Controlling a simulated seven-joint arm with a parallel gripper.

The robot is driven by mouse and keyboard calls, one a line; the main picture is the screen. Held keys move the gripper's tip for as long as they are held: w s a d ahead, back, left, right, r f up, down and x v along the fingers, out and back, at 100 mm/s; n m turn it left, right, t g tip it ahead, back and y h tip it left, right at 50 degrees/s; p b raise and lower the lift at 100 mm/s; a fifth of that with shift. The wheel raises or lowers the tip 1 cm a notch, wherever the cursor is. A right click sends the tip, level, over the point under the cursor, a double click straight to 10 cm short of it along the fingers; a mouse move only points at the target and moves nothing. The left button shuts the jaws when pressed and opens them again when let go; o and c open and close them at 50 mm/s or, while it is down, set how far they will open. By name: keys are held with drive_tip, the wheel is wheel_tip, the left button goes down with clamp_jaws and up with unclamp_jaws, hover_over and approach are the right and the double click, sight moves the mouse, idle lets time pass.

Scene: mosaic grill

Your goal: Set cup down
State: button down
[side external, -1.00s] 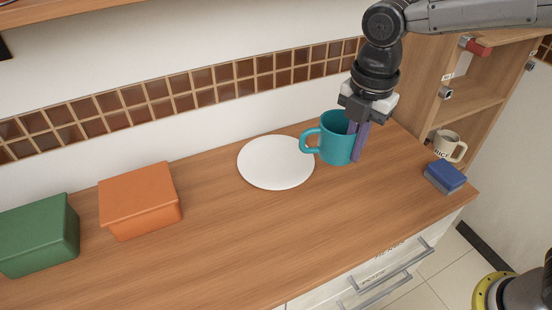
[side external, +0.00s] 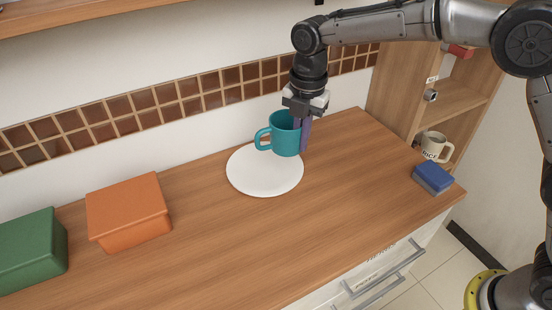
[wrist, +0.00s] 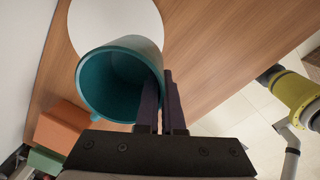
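The teal cup (side external: 285,135) is upright, with its handle toward the left. It overlaps the back right part of the white round plate (side external: 262,180) in the side view; I cannot tell for sure whether it touches the plate or hangs just above it. My gripper (side external: 304,138) points down and is shut on the right wall of the cup. In the wrist view the cup's open mouth (wrist: 115,85) shows an empty-looking inside. The gripper fingers (wrist: 163,100) pinch its rim, and part of the plate (wrist: 115,22) shows beyond it.
An orange box (side external: 128,208) and a green box (side external: 32,250) stand on the left of the wooden counter (side external: 270,245). A blue and grey sponge (side external: 434,177) lies near the right edge. A cream mug (side external: 434,146) stands in the shelf unit. The counter's middle and front are clear.

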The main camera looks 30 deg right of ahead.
sight(279, 118)
drive_tip(key=w+f, duration=0.2)
drive_tip(key=w+a+f, duration=0.1)
drive_tip(key=w+f, duration=0.1)
drive_tip(key=w+a+f, duration=0.1)
drive_tip(key=f, duration=0.1)
drive_tip(key=shift+w+a+f, duration=0.15)
drive_tip(key=shift+w, duration=0.25)
drive_tip(key=shift+w+f, duration=0.1)
drive_tip(key=shift+f, duration=1.55)
drive_tip(key=shift+f, duration=0.2)
drive_tip(key=c, duration=1)
unclamp_jaws()
drive_tip(key=shift+c, duration=0.2)
drive_tip(key=shift+r, duration=0.1)
drive_tip(key=r, duration=1.1)
drive_tip(key=shift+s+r, duration=0.25)
drive_tip(key=shift+r, duration=0.35)
